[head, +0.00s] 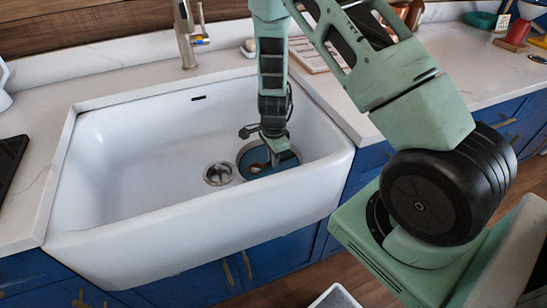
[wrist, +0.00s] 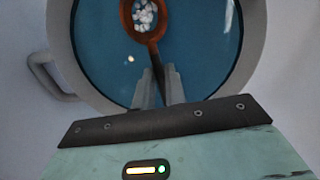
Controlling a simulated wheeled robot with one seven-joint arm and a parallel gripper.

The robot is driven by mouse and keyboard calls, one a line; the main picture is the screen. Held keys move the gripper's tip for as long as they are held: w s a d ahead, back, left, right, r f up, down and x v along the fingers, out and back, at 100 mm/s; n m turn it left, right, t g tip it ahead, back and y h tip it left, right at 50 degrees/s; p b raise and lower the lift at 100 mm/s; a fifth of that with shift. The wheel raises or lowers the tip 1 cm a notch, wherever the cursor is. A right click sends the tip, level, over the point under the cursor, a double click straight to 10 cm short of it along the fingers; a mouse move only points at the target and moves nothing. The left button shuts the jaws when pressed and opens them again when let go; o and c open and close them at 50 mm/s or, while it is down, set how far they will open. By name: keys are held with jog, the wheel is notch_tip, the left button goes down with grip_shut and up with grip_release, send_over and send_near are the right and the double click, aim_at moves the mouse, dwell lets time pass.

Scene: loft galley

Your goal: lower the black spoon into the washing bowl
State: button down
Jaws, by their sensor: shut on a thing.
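The washing bowl (head: 247,157) stands in the right part of the sink; it is round, with a blue inside and a grey rim. In the wrist view the bowl (wrist: 210,45) fills most of the picture, with a loop handle at left. My gripper (head: 275,158) points down over the bowl. In the wrist view my gripper (wrist: 160,80) is shut on the dark handle of a spoon (wrist: 158,62). The spoon's head looks reddish-brown, not black, and holds small white lumps. The spoon lies within the bowl's outline; I cannot tell whether it touches the bottom.
The white sink (head: 140,150) has a drain strainer (head: 218,173) left of the bowl. A tap (head: 187,35) stands behind the sink. The sink's left side is empty. Its front wall (head: 200,235) is a raised edge.

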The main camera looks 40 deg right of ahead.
jog(key=shift+d, duration=0.1)
jog(key=c, duration=1.4)
grip_release()
jog(key=shift+o, duration=0.2)
notch_tip(320, 180, up, 18)
jog(key=p, duration=0.1)
jog(key=shift+f, duration=0.25)
